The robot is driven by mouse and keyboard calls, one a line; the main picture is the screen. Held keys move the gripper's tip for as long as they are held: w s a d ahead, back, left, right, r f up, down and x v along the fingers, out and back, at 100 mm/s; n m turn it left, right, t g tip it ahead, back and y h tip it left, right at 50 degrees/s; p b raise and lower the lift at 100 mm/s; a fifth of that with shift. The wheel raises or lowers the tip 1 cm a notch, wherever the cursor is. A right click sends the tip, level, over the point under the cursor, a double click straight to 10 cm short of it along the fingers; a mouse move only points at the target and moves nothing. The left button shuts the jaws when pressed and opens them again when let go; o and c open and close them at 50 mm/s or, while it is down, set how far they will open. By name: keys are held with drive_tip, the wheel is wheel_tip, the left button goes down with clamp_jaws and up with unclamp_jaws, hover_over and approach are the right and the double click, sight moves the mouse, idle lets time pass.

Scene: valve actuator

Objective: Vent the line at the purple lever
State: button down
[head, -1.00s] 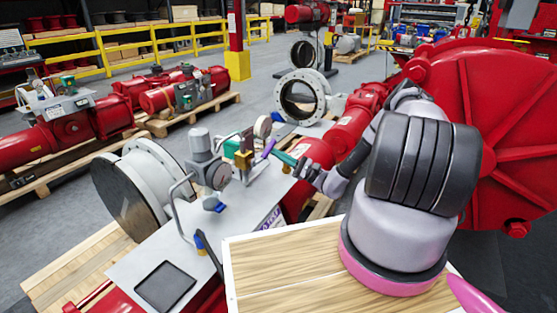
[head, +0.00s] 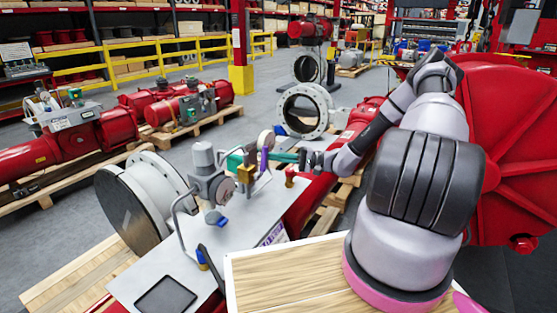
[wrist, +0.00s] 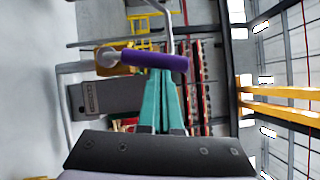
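The purple lever (head: 264,160) stands roughly upright beside a brass valve body (head: 247,173) on the grey panel in the head view. In the wrist view the purple lever (wrist: 148,61) lies across the picture just beyond my fingertips. My gripper (head: 279,157) has teal fingers that point left at the lever. In the wrist view the fingers of my gripper (wrist: 163,74) are close together, with no lever seen between them. The tips end at the lever's edge; I cannot tell whether they touch it.
A grey regulator with a gauge (head: 222,187) and a bent tube stand left of the lever. A large white flange (head: 150,205) is at the left. A wooden board (head: 290,277) lies in front, and a red wheel-like housing (head: 515,150) stands right.

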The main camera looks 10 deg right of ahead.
drive_tip(key=shift+s+a+r+n+h, duration=0.4)
drive_tip(key=shift+s+a+n+h, duration=0.15)
drive_tip(key=shift+n, duration=0.45)
